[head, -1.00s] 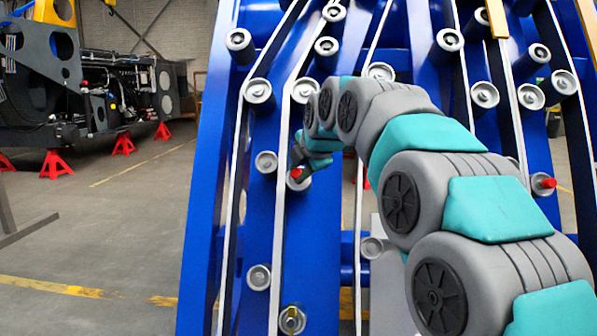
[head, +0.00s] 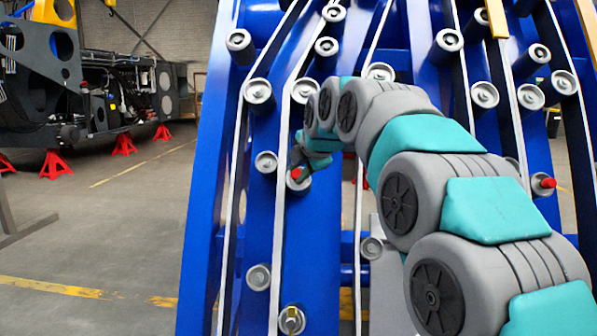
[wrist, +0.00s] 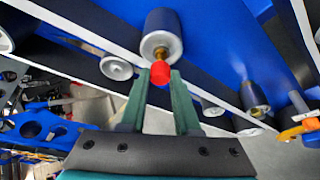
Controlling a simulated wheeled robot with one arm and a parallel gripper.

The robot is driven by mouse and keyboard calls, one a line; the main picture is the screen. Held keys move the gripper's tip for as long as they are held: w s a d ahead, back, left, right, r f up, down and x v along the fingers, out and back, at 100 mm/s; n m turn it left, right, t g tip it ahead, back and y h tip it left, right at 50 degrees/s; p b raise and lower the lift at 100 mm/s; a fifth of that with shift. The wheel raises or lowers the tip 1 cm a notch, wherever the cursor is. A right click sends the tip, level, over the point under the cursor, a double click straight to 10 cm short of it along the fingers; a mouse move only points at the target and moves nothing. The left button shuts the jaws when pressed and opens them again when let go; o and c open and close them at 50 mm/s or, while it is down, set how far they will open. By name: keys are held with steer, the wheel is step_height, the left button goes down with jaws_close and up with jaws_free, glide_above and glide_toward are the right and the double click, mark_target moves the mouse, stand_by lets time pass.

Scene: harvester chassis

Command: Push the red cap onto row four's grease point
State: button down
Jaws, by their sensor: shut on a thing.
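The red cap (wrist: 160,73) is between the tips of my gripper (wrist: 158,80) in the wrist view, with the green fingers shut on it. Directly behind it a brass grease fitting (wrist: 160,53) stands out of the end of a grey roller (wrist: 163,30). Cap and fitting look in line and overlap in the view; I cannot tell how far the cap is seated. In the head view my gripper (head: 302,165) is at a roller on the left blue beam, with the red cap (head: 296,174) at its tip. I see no row number.
Blue beams (head: 263,215) carry several rollers close around my gripper. Another red cap (head: 548,183) is on a roller at the right, and a bit of red shows behind my arm. A roller (head: 291,320) with a yellowish fitting is lower down. Open floor (head: 110,235) lies at left.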

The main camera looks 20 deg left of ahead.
steer(key=shift+w+a+f, duration=0.2)
steer(key=shift+w+f, duration=0.3)
steer(key=shift+w, duration=0.35)
steer(key=c, duration=0.6)
jaws_free()
steer(key=shift+o, duration=0.2)
steer(key=v, duration=0.7)
steer(key=shift+s+d+r, duration=0.2)
steer(key=shift+r, duration=0.05)
